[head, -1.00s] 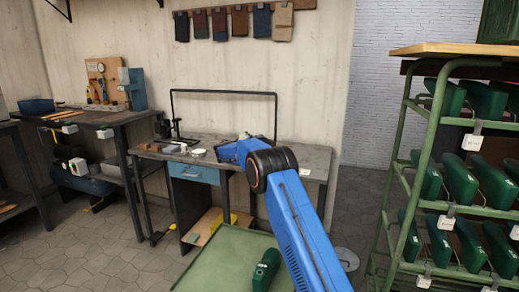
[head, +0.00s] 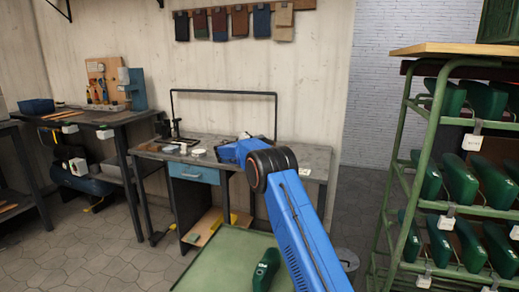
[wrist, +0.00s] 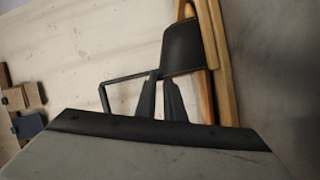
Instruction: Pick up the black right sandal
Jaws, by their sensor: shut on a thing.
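In the wrist view, the black sandal shows as a rounded black strap (wrist: 182,48) beside long wood-coloured sole edges, turned on its side. My gripper (wrist: 159,82) has its two dark fingers close together, with their tips against the lower left of the strap. It is shut on the sandal. How deep the grip goes is hard to tell. In the head view, my blue arm reaches over the workbench (head: 318,160), and it hides the gripper and the sandal.
The workbench has a blue drawer (head: 193,172), a white round dish (head: 198,152) and a black rail frame (head: 224,92). A green rack (head: 388,205) of dark green shoe forms stands at the right. A dark green form (head: 266,268) lies on a green surface (head: 215,270) in front.

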